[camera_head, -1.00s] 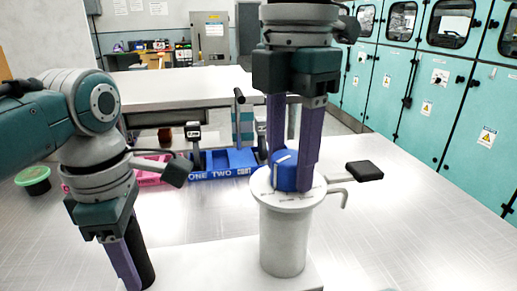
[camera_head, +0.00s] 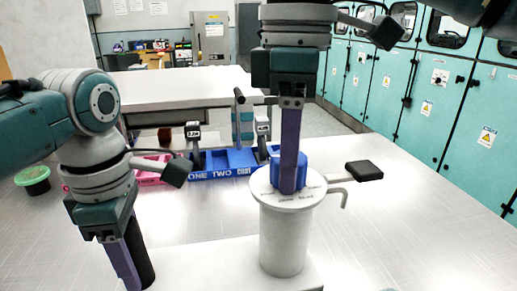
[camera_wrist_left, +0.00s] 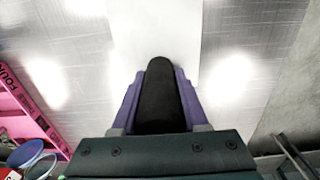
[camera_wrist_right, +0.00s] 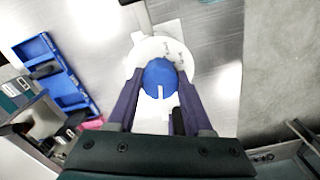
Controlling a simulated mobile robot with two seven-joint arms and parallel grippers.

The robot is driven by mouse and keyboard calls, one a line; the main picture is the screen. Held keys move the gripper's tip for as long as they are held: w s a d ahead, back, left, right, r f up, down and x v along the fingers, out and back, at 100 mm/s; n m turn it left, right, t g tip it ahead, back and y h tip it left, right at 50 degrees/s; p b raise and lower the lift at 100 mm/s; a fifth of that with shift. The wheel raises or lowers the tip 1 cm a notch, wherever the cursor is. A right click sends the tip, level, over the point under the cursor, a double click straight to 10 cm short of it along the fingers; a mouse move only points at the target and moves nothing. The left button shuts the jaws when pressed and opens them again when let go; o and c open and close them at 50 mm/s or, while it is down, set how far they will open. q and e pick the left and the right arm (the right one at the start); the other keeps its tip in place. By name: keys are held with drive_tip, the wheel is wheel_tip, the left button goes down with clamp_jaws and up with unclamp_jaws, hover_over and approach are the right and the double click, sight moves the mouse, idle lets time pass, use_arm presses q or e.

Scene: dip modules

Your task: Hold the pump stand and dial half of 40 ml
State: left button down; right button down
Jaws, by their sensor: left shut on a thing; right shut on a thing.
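The white pump stand (camera_head: 283,240) stands upright on a white base plate at the front of the table. A blue dial knob (camera_head: 302,170) sits on its round, marked top. My right gripper (camera_head: 290,185) points down and is shut on the blue dial, which shows between its fingers in the right wrist view (camera_wrist_right: 158,80). My left gripper (camera_head: 135,275) is shut on a black upright post (camera_head: 143,258) at the left end of the base; the post also shows in the left wrist view (camera_wrist_left: 158,95). The dial's scale is too small to read.
A black-tipped lever (camera_head: 364,171) and a spout stick out right of the stand. Behind it lie a blue tray (camera_head: 213,176) marked ONE TWO and a pink tray (camera_head: 150,180). A green-rimmed tub (camera_head: 33,180) is at left. The table's right side is clear.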

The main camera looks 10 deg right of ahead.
use_arm(q)
drive_tip(key=shift+f, duration=0.1)
use_arm(e)
drive_tip(key=m, duration=0.7)
idle(0.4)
drive_tip(key=shift+c, duration=1.4)
unclamp_jaws()
wheel_tip(320, 180, up, 12)
